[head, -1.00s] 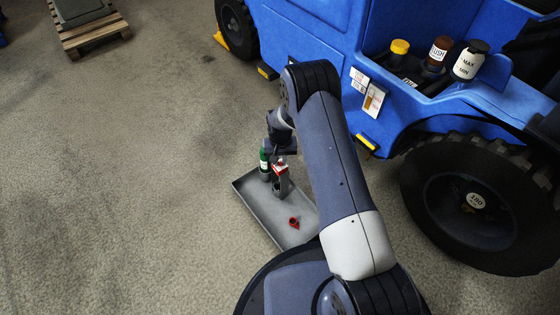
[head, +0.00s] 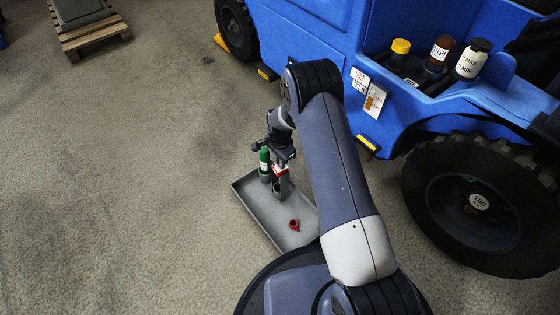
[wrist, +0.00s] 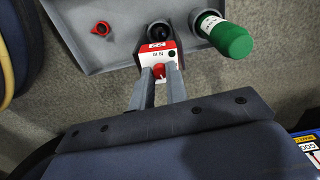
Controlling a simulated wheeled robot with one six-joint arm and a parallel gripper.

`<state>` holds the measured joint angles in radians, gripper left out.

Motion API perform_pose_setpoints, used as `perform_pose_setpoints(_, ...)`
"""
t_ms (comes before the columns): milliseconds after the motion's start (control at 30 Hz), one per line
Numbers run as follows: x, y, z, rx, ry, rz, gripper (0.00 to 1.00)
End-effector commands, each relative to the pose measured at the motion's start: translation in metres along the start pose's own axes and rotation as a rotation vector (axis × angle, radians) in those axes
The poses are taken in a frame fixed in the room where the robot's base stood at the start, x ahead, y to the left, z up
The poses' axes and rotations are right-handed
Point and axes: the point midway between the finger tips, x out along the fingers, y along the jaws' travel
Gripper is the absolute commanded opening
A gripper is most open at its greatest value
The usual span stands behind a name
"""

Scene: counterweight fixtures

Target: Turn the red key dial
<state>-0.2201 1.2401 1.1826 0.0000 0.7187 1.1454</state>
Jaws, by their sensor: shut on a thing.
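The red key dial (wrist: 158,71) sits on a small red and white block marked with letters, which shows in the wrist view (wrist: 158,52). In the head view the block (head: 281,170) stands upright at the far side of the grey tray (head: 249,204), partly under my wrist. My gripper (wrist: 158,80) is above the block, its two fingers on either side of the dial and shut on it. In the head view my gripper (head: 280,160) hides the dial. The dial's exact angle is hard to read.
A green bottle (wrist: 231,40) stands in the tray, close beside the block. A small red ring-shaped piece (head: 294,225) lies on the tray's bare floor. The blue vehicle (head: 310,50) with its large black wheel (head: 475,205) is to the right. Open floor lies to the left.

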Motion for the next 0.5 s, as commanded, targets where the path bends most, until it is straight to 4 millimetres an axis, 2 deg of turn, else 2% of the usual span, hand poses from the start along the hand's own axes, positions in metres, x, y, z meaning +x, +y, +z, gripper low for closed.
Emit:
perform_pose_setpoints(200,-0.0001,-0.0002,-0.0002,0.16,0.0,0.0,0.0)
perform_pose_setpoints(500,-0.0002,-0.0001,-0.0001,0.298,0.0,0.0,0.0)
